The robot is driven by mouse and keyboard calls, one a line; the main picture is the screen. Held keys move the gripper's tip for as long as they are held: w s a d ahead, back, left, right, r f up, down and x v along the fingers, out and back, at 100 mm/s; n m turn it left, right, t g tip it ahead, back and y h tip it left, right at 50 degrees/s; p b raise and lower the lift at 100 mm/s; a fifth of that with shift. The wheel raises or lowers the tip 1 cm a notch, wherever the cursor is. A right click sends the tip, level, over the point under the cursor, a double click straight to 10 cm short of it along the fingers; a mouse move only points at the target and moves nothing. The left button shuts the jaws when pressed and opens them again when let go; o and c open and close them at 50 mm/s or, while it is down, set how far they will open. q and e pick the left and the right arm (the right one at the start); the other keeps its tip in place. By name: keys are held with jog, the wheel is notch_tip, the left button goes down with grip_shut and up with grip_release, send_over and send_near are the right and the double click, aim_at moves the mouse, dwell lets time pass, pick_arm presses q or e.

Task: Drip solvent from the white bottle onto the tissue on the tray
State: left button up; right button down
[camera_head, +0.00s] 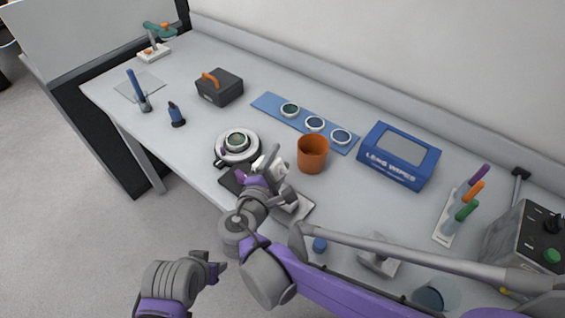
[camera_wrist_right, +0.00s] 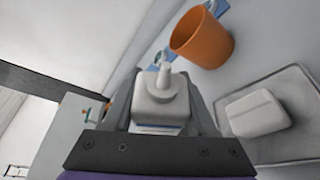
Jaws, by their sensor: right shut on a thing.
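My right gripper (camera_head: 264,172) is shut on the white bottle (camera_head: 270,164), which it holds by the body. The bottle (camera_wrist_right: 160,98) sits between the dark fingers in the right wrist view, its narrow nozzle pointing away from the wrist. I cannot tell how far it tilts. The grey tray (camera_head: 304,212) lies on the bench just right of the gripper, partly hidden by my arm. In the wrist view the tray (camera_wrist_right: 290,78) carries a white folded tissue (camera_wrist_right: 257,113), beside the bottle and apart from it. My left gripper (camera_head: 215,271) is low, off the bench's front; its jaws are unclear.
An orange cup (camera_head: 313,154) stands behind the tray. A round fixture with a lens (camera_head: 237,146) and a black mat (camera_head: 232,182) are left of the bottle. A blue wipes box (camera_head: 398,157) and a blue strip (camera_head: 267,103) with lenses lie behind. The bench's left part has free room.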

jog(key=m, duration=0.1)
jog(key=f+m+t+b, duration=0.1)
jog(key=m+b, duration=0.1)
jog(key=m, duration=0.1)
jog(key=shift+w+a+f+t, duration=0.2)
jog(key=shift+a+f+t, duration=0.1)
jog(key=shift+f+t, duration=0.1)
pick_arm(q)
jog(key=shift+s+f+b, duration=0.1)
jog(key=shift+f+b, duration=0.35)
jog(key=shift+f, duration=1.45)
pick_arm(e)
jog(key=shift+w+a+m+t, duration=0.1)
jog(key=shift+m+t, duration=0.3)
jog(key=shift+m, duration=0.4)
pick_arm(q)
jog(key=shift+r, duration=0.1)
